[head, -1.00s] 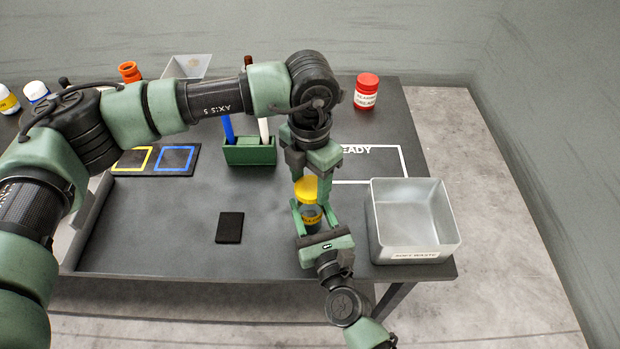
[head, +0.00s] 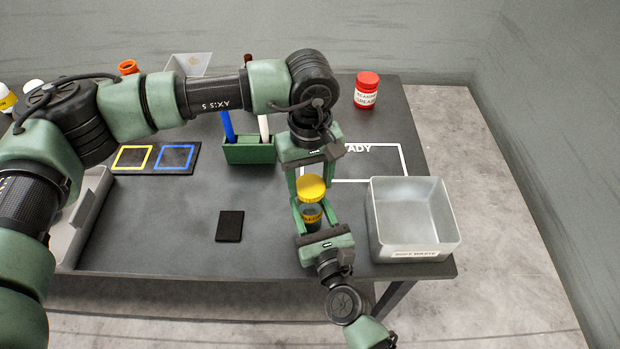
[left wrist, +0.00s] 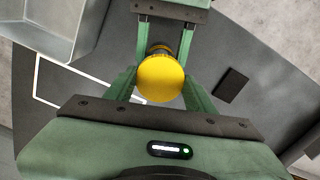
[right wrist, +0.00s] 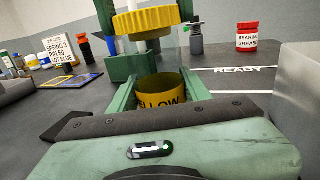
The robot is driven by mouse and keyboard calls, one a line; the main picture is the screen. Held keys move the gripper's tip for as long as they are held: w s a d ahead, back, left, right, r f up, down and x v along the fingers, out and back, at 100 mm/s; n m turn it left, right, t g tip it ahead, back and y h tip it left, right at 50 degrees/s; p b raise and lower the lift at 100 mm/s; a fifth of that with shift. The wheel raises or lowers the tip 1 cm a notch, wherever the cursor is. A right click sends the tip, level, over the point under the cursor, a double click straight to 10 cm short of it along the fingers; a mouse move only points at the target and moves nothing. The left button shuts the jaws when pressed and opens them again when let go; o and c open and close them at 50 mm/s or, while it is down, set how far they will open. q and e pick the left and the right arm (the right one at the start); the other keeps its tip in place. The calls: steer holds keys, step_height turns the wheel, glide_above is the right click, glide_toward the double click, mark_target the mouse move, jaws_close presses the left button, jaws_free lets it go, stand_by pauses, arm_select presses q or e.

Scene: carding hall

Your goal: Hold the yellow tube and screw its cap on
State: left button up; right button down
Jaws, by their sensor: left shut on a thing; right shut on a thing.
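The yellow cap (head: 311,187) is a round ribbed disc held between the fingers of my left gripper (head: 311,184). The tube (head: 311,218), dark with a yellow band, stands upright in my right gripper (head: 314,222), below the cap. In the right wrist view its yellow label (right wrist: 162,98) reads partly "YELLOW", and the cap (right wrist: 155,20) is above the open mouth with a visible gap. In the left wrist view the cap (left wrist: 160,78) sits between my left fingers and hides most of the tube. Both grippers are shut on their pieces.
An open grey waste bin (head: 412,250) stands right of the grippers. A red grease jar (head: 367,92) is at the back right, behind the white "READY" outline (head: 404,165). A green holder (head: 249,151) with pens and a black pad (head: 230,226) are to the left, with bare table around the pad.

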arm_select(q)
steer(key=m, duration=0.8)
steer(key=shift+m, duration=0.3)
steer(key=m, duration=0.6)
steer(key=shift+m, duration=0.4)
steer(key=o, duration=1.3)
steer(key=shift+r, duration=2.25)
